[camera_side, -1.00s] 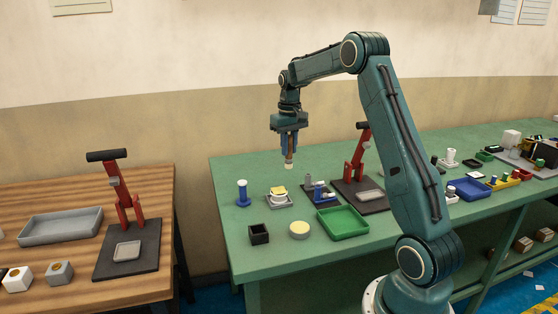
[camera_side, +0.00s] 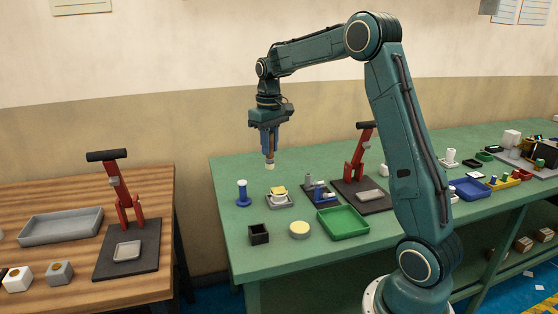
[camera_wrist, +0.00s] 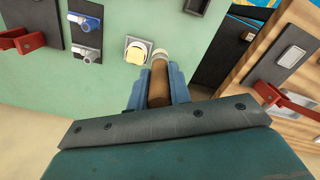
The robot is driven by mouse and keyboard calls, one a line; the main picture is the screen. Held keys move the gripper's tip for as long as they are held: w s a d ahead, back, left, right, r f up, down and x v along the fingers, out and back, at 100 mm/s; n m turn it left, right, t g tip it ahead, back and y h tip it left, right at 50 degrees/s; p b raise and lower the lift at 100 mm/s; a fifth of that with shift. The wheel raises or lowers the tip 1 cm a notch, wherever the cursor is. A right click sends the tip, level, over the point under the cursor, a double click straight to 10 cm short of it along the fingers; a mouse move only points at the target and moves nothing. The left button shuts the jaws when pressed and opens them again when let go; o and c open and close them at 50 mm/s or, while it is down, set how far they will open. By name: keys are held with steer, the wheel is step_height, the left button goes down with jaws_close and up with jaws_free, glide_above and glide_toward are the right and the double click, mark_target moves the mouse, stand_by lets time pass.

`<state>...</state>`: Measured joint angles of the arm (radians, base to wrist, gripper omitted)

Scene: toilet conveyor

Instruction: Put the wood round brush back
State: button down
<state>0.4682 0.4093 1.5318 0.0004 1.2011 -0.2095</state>
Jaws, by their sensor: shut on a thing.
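My gripper (camera_side: 269,143) is shut on the wood round brush (camera_side: 269,158), high above the green table (camera_side: 290,268). The brush hangs upright with its pale round tip down, clear of everything. In the wrist view its brown wooden handle (camera_wrist: 158,82) lies between the blue fingers of my gripper (camera_wrist: 157,88). A small black open box (camera_side: 259,235) stands at the table's front left. It also shows at the top of the wrist view (camera_wrist: 196,5). Which place belongs to the brush I cannot tell.
A blue stand (camera_side: 243,194), a yellow block on a grey tray (camera_side: 279,194), a pale round pad (camera_side: 299,229) and a green tray (camera_side: 342,222) stand below. A red lever press (camera_side: 358,160) rises behind. A wooden table (camera_side: 75,260) is at left, across a gap.

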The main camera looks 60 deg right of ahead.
steer(key=s+a+r+n, duration=0.2)
steer(key=a+r+n, duration=0.1)
steer(key=a, duration=0.7)
steer(key=shift+a+r, duration=0.4)
steer(key=shift+r, duration=0.1)
steer(key=shift+s+f, duration=0.1)
steer(key=shift+f, duration=0.05)
step_height(320, 180, down, 20)
steer(key=shift+r, duration=0.1)
stand_by(0.3)
steer(key=c, duration=1.3)
jaws_free()
step_height(320, 180, up, 12)
steer(key=shift+r, duration=0.1)
